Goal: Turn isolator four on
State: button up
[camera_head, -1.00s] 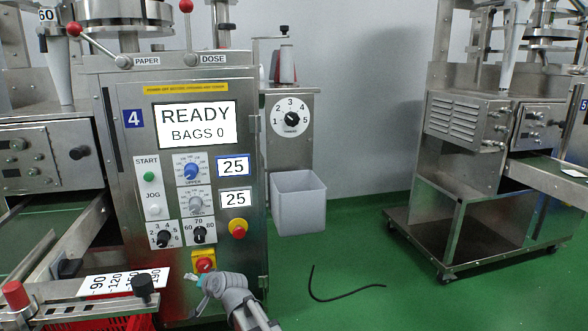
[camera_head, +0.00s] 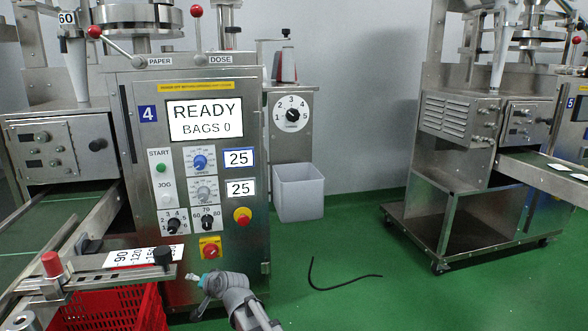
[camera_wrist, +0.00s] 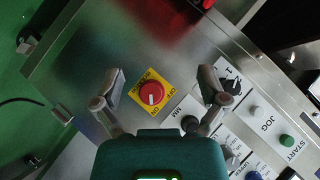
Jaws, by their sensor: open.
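Isolator four is a red rotary knob on a yellow square plate (camera_head: 210,248), low on the steel front of machine 4. In the wrist view the knob (camera_wrist: 151,93) sits between and beyond my two spread fingers. A white mark on the knob points down in that view, toward lettering that looks like "ON"; the small print is hard to read. My gripper (camera_wrist: 158,82) is open and empty, apart from the knob as far as I can tell. In the head view my arm rises from below, just under the isolator, and the fingertips are hard to make out.
The display (camera_head: 205,120) reads READY, BAGS 0. A rail with a scale plate (camera_head: 146,256) juts out left over a red crate (camera_head: 150,305). A black cable (camera_head: 340,285) lies on the green floor.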

jog(key=s+d+r+n+g+h+p, duration=0.1)
jog(key=s+d+r+g+h+p, duration=0.15)
jog(key=d+p, duration=0.65)
jog(key=s+d+r+g+h+p, duration=0.1)
jog(key=s+d+r+h+p, duration=0.15)
jog(key=d, duration=1.35)
jog(key=s+d+r+g+h+p, duration=0.1)
jog(key=s+d+r+p, duration=0.2)
jog(key=d, duration=0.4)
jog(key=s+d+r+g+h+p, duration=0.1)
jog(key=s+d+g+h+p, duration=0.15)
jog(key=s+d, duration=0.3)
jog(key=s+d+r+g+h+p, duration=0.1)
jog(key=s+d+r+p, duration=0.25)
jog(key=d, duration=0.45)
notch_tip(320, 180, up, 36)
jog(key=p, duration=3.7)
jog(key=shift+a, duration=0.45)
